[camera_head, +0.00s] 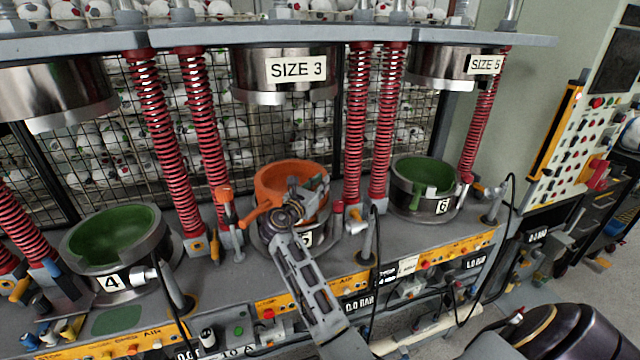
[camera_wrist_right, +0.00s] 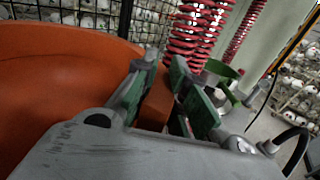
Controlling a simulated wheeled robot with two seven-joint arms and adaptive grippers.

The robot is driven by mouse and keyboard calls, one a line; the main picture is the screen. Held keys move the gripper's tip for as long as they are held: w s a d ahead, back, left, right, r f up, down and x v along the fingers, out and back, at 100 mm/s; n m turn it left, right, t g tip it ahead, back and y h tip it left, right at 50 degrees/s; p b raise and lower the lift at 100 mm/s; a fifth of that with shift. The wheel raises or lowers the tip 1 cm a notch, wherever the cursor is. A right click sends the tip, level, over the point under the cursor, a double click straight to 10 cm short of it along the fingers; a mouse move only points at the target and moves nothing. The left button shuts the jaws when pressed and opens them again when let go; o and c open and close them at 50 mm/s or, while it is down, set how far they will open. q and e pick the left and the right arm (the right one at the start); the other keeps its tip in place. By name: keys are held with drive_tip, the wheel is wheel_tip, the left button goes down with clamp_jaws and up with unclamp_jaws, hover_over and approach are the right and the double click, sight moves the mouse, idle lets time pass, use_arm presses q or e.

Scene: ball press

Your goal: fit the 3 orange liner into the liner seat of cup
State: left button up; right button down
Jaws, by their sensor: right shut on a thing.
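The orange liner (camera_head: 268,186) is a round bowl in the head view, in the middle cup (camera_head: 330,243) under the SIZE 3 press head. Its rim shows above the cup's; whether it is fully down I cannot tell. An orange tongue sticks out at its left. My right gripper (camera_head: 310,189) reaches over the liner's near right side. In the right wrist view its green-padded fingers (camera_wrist_right: 165,98) are shut on an orange tab of the liner, with the liner wall (camera_wrist_right: 60,70) at left. The cup's number label is partly hidden by my arm. My left gripper is not in view.
Cup 4 (camera_head: 75,262) at left and cup 6 (camera_head: 398,205) at right have green insides. Red springs (camera_head: 357,120) stand between the cups. The SIZE 3 press head (camera_head: 285,90) hangs above the orange liner. Hoses and a control strip (camera_head: 440,260) line the front.

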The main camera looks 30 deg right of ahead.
drive_tip(key=shift+f, duration=2.35)
idle(0.8)
drive_tip(key=c, duration=1.4)
unclamp_jaws()
drive_tip(key=shift+a+f, duration=0.1)
drive_tip(key=shift+f, duration=0.05)
drive_tip(key=shift+o, duration=0.2)
drive_tip(key=shift+s+f, duration=0.1)
drive_tip(key=shift+f, duration=0.1)
